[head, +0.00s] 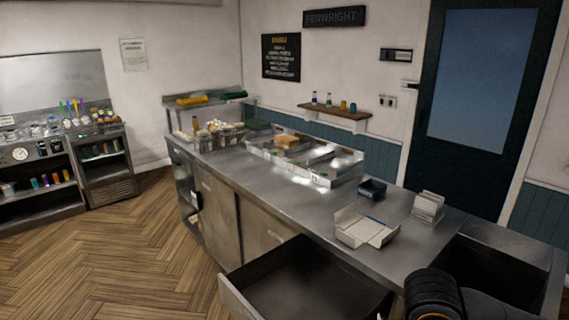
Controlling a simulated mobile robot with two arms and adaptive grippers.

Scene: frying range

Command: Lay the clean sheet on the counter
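The steel counter (290,210) runs from the back left to the front right. No sheet lies flat and spread on its bare top. Thin white sheets (430,203) stand upright in a small holder near the right end; I cannot tell whether the clean sheet is among them. Neither gripper's fingers can be seen.
An open, dark drawer (236,302) juts out in front of the counter. A small dark tub (372,190) stands behind the carton, and a steel tray unit (335,174) farther back. A black ribbed rounded thing (432,292) fills the bottom right. Counter left of the carton is clear.

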